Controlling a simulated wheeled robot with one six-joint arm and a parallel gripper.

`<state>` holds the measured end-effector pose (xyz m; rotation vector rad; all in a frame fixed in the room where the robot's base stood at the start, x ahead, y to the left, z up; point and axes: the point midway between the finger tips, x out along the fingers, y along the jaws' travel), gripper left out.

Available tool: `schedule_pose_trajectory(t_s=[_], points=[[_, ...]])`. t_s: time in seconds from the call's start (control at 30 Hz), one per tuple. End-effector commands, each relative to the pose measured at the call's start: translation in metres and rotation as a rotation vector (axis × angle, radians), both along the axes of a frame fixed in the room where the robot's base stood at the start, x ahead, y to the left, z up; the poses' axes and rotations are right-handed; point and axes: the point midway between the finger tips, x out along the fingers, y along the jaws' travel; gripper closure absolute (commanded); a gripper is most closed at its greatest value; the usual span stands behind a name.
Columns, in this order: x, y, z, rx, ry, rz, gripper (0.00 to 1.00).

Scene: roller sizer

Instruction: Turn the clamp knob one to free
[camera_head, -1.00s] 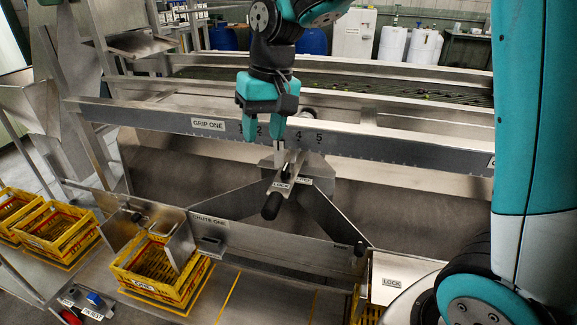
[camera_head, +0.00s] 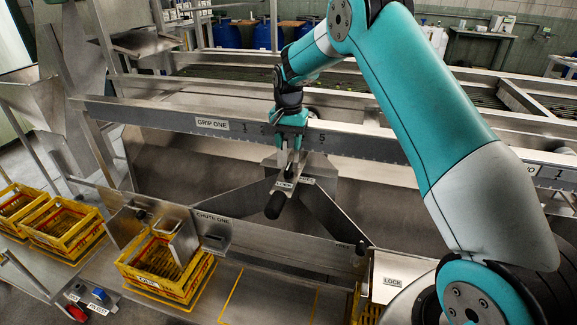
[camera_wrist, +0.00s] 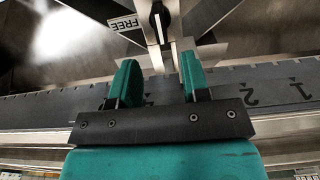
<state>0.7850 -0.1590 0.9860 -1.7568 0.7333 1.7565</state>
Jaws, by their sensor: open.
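The clamp knob (camera_head: 284,170) sits below the rail marked GRIP ONE, on a metal bracket. A LOCK label (camera_head: 283,185) and a second, hard-to-read label (camera_head: 305,179) lie beside it. A dark handle (camera_head: 274,206) hangs just below the labels. My gripper (camera_head: 290,153) is open, pointing down right above the knob. The wrist view shows its two teal fingers spread apart (camera_wrist: 164,62), with a dark and metal part of the knob (camera_wrist: 159,20) just beyond the tips. An upside-down FREE label (camera_wrist: 124,23) is left of it. I cannot tell whether the fingertips touch the knob.
The numbered GRIP ONE rail (camera_head: 212,124) runs across close behind my gripper. The CHUTE ONE panel (camera_head: 213,220) stands in front. Yellow crates (camera_head: 165,277) are at the lower left. A LOCK plate (camera_head: 392,282) is at the lower right.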

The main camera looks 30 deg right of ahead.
Motion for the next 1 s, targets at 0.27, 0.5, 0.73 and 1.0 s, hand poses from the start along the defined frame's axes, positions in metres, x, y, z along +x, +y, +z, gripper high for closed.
schedule_pose_trajectory(t_s=[0.27,0.5,0.73,1.0], points=[[-0.001,0.000,-0.059,0.001,0.004,0.001,0.57],[0.000,0.000,-0.086,0.000,0.000,0.002,0.57],[0.000,0.000,-0.091,0.001,-0.001,0.002,0.57],[0.000,0.000,-0.090,0.000,0.000,0.002,0.92]])
